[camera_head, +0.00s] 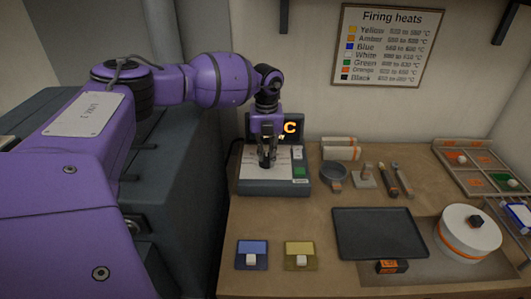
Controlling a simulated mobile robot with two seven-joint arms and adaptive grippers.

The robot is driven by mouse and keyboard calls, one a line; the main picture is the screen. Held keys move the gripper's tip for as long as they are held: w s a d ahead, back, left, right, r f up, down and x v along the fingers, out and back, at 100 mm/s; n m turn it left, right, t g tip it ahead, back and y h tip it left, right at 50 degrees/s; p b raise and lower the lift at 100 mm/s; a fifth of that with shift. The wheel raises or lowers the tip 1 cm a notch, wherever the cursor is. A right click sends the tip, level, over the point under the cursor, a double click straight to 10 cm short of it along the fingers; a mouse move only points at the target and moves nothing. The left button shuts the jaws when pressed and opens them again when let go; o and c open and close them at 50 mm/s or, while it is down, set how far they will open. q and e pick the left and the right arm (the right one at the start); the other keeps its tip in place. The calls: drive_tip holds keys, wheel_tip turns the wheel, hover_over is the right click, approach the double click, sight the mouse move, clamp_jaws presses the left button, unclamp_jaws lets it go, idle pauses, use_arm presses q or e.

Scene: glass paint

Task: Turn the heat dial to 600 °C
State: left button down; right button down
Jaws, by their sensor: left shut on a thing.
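The heat control unit (274,187) is a grey box with a pale sloped top at the back left of the table, with a green button (300,171) at its right. Its dark display (291,127) stands behind it; only an orange "C" shows, the digits being hidden by my left arm. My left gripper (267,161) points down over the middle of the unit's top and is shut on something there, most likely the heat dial. The dial is hidden by the fingers, so its setting cannot be read. My right gripper is not in view.
A "Firing heats" chart (390,45) hangs on the wall. A dark tray (380,233), a white round stand (468,232) and blue (252,253) and yellow (300,254) pads are nearer the front.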

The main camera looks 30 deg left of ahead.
sight(266, 156)
use_arm(q)
drive_tip(key=shift+m, duration=0.3)
drive_tip(key=c, duration=1.7)
unclamp_jaws()
drive_tip(key=shift+r, duration=0.15)
wheel_tip(266, 156, up, 12)
drive_tip(key=shift+f, duration=0.1)
